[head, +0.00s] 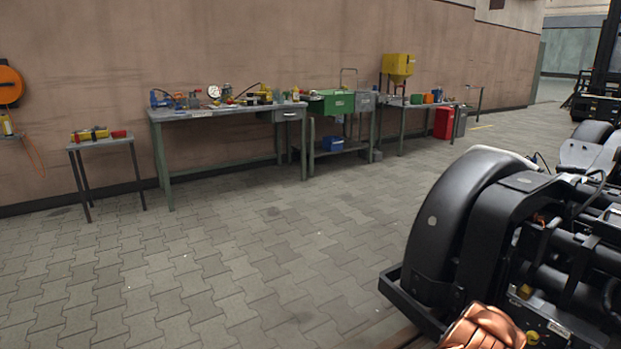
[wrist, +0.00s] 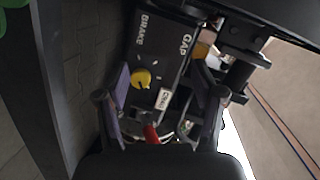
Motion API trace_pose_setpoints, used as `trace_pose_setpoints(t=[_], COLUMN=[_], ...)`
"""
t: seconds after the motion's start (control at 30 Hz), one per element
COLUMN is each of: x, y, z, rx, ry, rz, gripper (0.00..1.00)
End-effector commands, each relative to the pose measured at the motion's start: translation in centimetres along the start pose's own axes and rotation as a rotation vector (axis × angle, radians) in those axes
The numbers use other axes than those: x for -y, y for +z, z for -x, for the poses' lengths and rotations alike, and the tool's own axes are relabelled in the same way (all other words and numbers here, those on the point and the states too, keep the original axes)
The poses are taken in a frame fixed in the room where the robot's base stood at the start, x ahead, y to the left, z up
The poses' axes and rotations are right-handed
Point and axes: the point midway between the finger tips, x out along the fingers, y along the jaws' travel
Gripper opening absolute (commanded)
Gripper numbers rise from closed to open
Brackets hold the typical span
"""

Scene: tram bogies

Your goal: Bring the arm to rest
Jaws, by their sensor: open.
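My gripper (wrist: 162,76) shows in the wrist view, with its two fingers apart. Between and beyond the fingers is a dark panel (wrist: 160,42) lettered BRAKE and GAP. It carries a yellow knob (wrist: 141,79) and a small white label (wrist: 163,99). No object is clearly held, and I cannot tell how far the panel is from the fingertips. A red part (wrist: 151,133) shows low between the fingers. In the head view the dark tram bogie (head: 510,225) fills the right side. I cannot make out my gripper there.
A copper-coloured rounded thing (head: 485,328) shows at the bottom of the head view. A small table (head: 100,143), a long workbench (head: 225,112) and a green sink unit (head: 333,102) stand along the wall. The paved floor (head: 230,250) between them and the bogie is clear.

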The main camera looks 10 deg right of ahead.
Motion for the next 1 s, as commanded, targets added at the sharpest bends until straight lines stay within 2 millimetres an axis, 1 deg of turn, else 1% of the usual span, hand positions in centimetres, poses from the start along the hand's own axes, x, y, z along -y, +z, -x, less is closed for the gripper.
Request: trace_pose_setpoints(t=[0.03,0.17,0.2,0.27,0.3,0.37,0.4,0.47,0.5,0.57,0.6,0.67,0.7,0.77,0.8,0.87,0.9,0.97,1.0], x=[3.1,7.7,9.0,11.2,12.7,14.8,16.2,18.3,19.6,21.9,23.2,25.2,26.6,28.2,29.5,31.1,32.2,33.9,34.8], y=[1.7,6.1,7.5,9.2,10.3,12.0,13.0,14.4,15.3,16.3,17.0,17.8,18.2,18.8,19.0,19.2,19.2,19.1,18.9], z=[0.9,3.2,4.1,5.5,6.6,8.3,9.6,11.6,13.0,15.1,16.5,18.8,20.3,22.9,24.5,27.0,28.6,31.1,32.7], rx=[0.053,0.186,0.229,0.291,0.335,0.399,0.445,0.509,0.552,0.615,0.657,0.72,0.759,0.823,0.861,0.921,0.957,1.012,1.047], ry=[0.02,0.073,0.089,0.106,0.119,0.134,0.144,0.154,0.162,0.167,0.17,0.174,0.174,0.178,0.175,0.177,0.174,0.169,0.167], rz=[-0.003,0.02,0.032,0.048,0.061,0.086,0.102,0.13,0.151,0.183,0.208,0.245,0.269,0.313,0.342,0.388,0.418,0.467,0.501], gripper=[0.68,0.68,0.68,0.68,0.68,0.68,0.68,0.68,0.68,0.68,0.68,0.68,0.68,0.68,0.68,0.68,0.68,0.68,0.68])
